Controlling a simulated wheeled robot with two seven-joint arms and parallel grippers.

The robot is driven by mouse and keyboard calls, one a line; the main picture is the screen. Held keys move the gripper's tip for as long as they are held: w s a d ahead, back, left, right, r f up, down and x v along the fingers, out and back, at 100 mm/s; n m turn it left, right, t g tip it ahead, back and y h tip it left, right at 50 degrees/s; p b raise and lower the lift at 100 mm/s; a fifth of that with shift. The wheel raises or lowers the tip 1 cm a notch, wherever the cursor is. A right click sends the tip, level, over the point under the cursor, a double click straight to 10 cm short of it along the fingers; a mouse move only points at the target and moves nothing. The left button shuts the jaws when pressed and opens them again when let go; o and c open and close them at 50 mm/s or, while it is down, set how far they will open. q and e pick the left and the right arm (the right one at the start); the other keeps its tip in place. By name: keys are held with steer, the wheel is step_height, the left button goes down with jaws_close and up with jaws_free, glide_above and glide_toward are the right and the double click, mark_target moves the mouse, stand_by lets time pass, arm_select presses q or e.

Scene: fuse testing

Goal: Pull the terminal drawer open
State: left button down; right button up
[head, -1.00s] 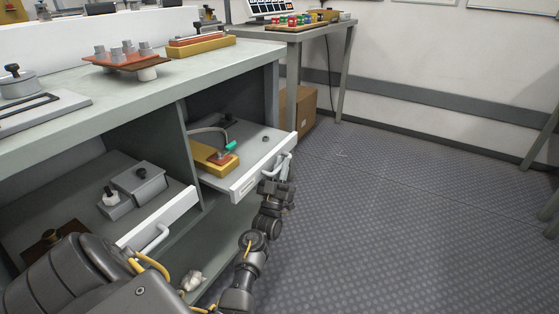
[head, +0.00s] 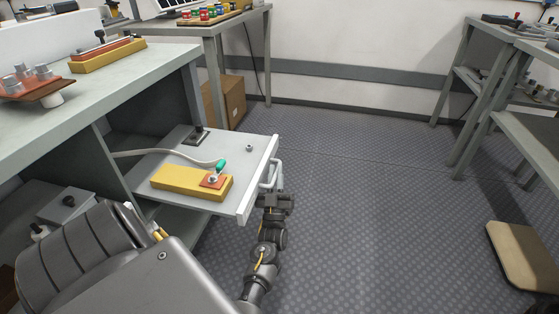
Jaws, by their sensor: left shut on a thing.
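The terminal drawer (head: 190,145) stands pulled out from under the grey-green workbench, with much of its tray showing. Its white front (head: 258,180) carries a pale bar handle (head: 270,174). In the tray lie a yellow block (head: 185,183) with a small orange plate and a teal-tipped grey cable (head: 221,165), and a dark terminal post (head: 196,133). My left gripper (head: 274,190) is shut on the handle at the outer side of the drawer front. Its fingertips are partly hidden. My right gripper is not in view.
The workbench (head: 130,85) runs along the left. A second bench (head: 222,27) and a cardboard box (head: 233,98) stand behind. Shelved tables (head: 500,70) and a stool (head: 524,252) are at right. The floor (head: 370,190) between is clear.

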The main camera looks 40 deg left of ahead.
arm_select(q)
steer(key=shift+w+d, duration=0.1)
steer(key=shift+d, duration=0.15)
steer(key=c, duration=1.7)
jaws_free()
steer(key=shift+a, duration=0.1)
